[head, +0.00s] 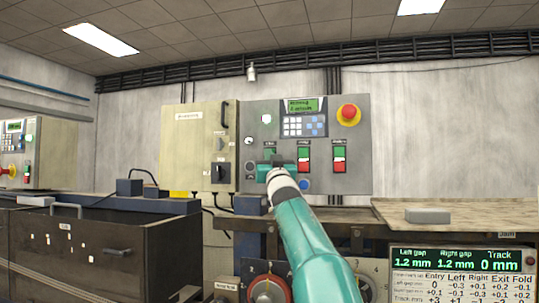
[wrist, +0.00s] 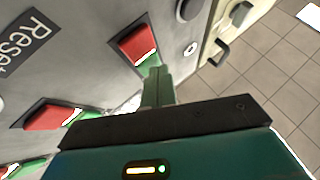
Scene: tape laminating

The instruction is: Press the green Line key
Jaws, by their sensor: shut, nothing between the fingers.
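The grey control panel (head: 255,110) carries pairs of green and red keys. The leftmost pair is mostly hidden behind my gripper (head: 277,166) in the head view. In the wrist view my gripper (wrist: 155,74) is shut and empty, its fingertips overlapping the green key (wrist: 149,62) below a red key (wrist: 137,43). I cannot tell whether they touch. The label of this pair is not readable, so I cannot confirm that it is the Line key. Two more pairs, the middle one (head: 304,158) and the right one (head: 339,158), stand to its right.
A red emergency stop (head: 348,114) and a keypad with a green display (head: 303,106) sit above the keys. A blue button (head: 305,185) is below. A beige cabinet (head: 188,150) with a black handle adjoins on the left. A shelf (head: 475,212) juts out at lower right.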

